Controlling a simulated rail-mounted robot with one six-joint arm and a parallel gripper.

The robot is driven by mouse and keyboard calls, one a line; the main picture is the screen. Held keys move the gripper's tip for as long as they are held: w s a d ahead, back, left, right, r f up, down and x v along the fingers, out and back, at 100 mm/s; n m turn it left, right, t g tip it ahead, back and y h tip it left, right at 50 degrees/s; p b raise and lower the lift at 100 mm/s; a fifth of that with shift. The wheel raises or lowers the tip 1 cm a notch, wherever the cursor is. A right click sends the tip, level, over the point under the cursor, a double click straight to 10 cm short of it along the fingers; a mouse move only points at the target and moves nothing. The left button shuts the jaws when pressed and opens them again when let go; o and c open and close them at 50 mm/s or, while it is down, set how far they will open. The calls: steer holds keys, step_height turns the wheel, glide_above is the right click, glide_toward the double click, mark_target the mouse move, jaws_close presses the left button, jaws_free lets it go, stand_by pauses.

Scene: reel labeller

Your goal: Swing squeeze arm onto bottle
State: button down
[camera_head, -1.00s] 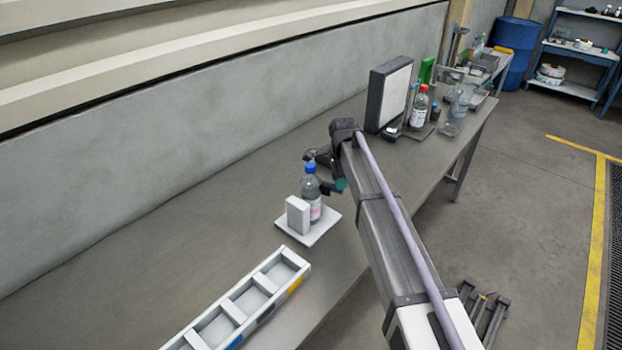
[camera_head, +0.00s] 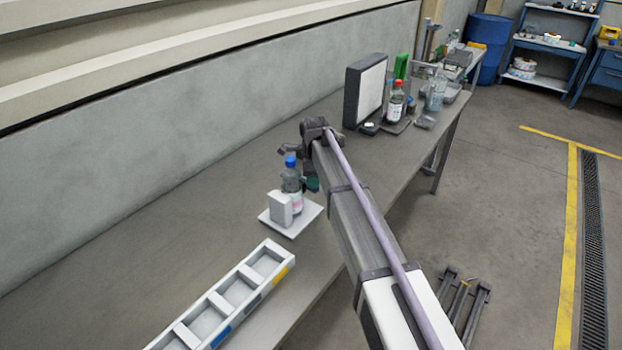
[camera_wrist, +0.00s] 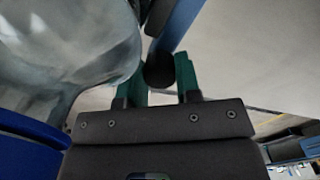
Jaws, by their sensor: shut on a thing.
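The clear bottle (camera_head: 291,180) with a blue cap stands upright on a small white stand (camera_head: 304,222), behind a white block (camera_head: 281,210). My gripper (camera_head: 312,184) is just right of the bottle, its teal fingertips at the bottle's mid height. In the wrist view the teal fingers (camera_wrist: 162,78) are shut on the black knob (camera_wrist: 158,70) of the squeeze arm, whose blue bar (camera_wrist: 178,28) runs up from it. The bottle (camera_wrist: 75,50) fills the left, with its blue cap (camera_wrist: 30,135) at lower left. Whether the squeeze arm touches the bottle I cannot tell.
A white compartment tray (camera_head: 225,305) lies on the bench in front. Behind my arm stand a dark-framed panel (camera_head: 367,90), a red-capped bottle (camera_head: 396,102) and clear vessels (camera_head: 434,95). The wall (camera_head: 120,165) runs along the left; the bench between is bare.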

steer(key=c, duration=0.8)
jaws_free()
step_height(320, 180, up, 11)
steer(key=p, duration=1)
steer(key=shift+p, duration=0.4)
steer(key=shift+f, duration=0.15)
